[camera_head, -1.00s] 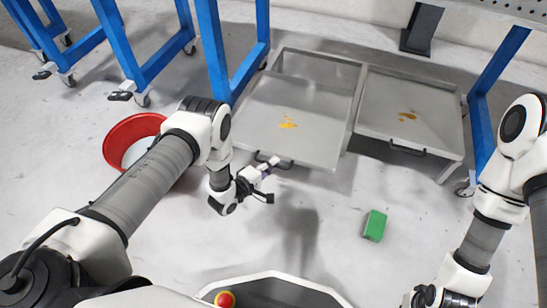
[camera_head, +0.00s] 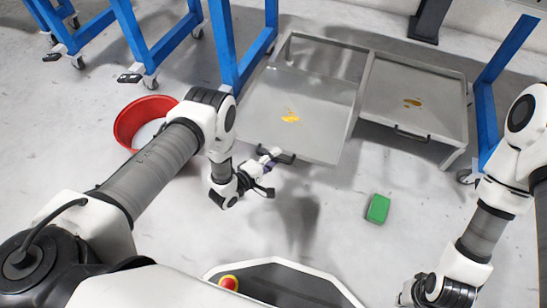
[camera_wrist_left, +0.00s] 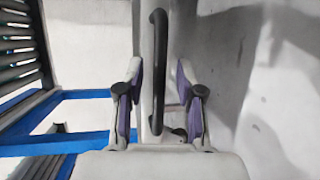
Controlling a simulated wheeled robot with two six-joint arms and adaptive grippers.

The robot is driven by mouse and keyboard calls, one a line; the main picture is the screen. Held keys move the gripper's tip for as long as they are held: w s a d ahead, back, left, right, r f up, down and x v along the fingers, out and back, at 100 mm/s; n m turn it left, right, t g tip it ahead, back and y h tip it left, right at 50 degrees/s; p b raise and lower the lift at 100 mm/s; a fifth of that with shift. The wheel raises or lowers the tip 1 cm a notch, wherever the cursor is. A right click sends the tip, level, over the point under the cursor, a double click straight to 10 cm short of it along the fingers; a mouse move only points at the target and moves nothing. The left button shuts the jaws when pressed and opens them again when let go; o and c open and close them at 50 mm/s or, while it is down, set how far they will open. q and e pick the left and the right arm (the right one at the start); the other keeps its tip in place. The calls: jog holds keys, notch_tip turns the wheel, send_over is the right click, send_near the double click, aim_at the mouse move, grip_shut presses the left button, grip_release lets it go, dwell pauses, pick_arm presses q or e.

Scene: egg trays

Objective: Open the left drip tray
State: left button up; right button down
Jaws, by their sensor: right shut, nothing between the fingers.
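The left drip tray (camera_head: 320,146) is a grey metal tray with a yellow stain, pulled partly out of its frame, with an open gap behind it. Its dark bar handle (camera_head: 286,158) is on the front edge. My left gripper (camera_head: 270,158) is at that handle. In the left wrist view the handle (camera_wrist_left: 158,70) runs between the two purple-padded fingers of my left gripper (camera_wrist_left: 159,95), with visible space on both sides, so the fingers look open around it. My right arm shows at the lower right, but its fingertips are outside the picture.
The right drip tray (camera_head: 380,105), also stained, sits beside the left one with its own handle (camera_head: 411,134). A red bucket (camera_head: 126,128) stands left of my left arm. A green box (camera_head: 378,208) lies on the floor. Blue frame legs (camera_head: 236,50) stand around the trays.

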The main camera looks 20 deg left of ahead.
pick_arm(q)
jog(key=v, duration=1.2)
jog(key=shift+r, duration=0.1)
